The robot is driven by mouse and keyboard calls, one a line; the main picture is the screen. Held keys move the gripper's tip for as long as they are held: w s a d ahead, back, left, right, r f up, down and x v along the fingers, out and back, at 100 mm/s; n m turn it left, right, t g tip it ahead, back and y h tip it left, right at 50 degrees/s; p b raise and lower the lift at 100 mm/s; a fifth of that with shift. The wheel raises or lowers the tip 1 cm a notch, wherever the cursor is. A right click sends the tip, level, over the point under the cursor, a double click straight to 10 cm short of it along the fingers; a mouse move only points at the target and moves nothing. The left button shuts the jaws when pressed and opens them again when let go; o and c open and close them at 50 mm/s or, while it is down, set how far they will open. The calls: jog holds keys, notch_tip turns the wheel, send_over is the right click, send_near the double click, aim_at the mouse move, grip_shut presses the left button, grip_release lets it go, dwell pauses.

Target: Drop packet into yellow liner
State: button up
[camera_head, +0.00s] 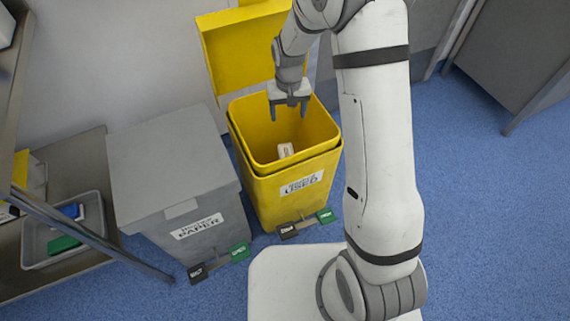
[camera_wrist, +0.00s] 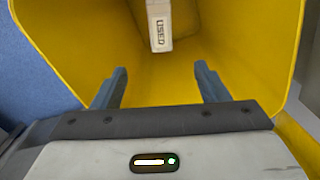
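The yellow liner (camera_head: 328,139) is the open inside of the yellow bin labelled USED, with its lid (camera_head: 238,48) raised behind. A small white packet (camera_head: 285,150) is within the liner's opening, below my gripper. In the wrist view the packet (camera_wrist: 160,25) shows the word USED and lies beyond the fingertips, touching neither finger. I cannot tell whether it rests on the liner or is in the air. My gripper (camera_head: 289,110) points down over the liner's mouth. Its two fingers are apart and empty, as the wrist view also shows (camera_wrist: 162,72).
A closed grey bin (camera_head: 170,160) labelled PAPER stands left of the yellow bin. Pedals (camera_head: 305,225) stick out at the yellow bin's front. A metal shelf with a grey tray (camera_head: 90,215) is at the far left. Blue floor (camera_head: 470,180) is clear at the right.

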jog(key=shift+o, duration=0.6)
jog(key=shift+r, duration=0.1)
notch_tip(320, 180, up, 8)
jog(key=p, duration=0.2)
jog(key=shift+f, duration=0.2)
jog(key=shift+r+p, duration=0.1)
jog(key=shift+p, duration=0.25)
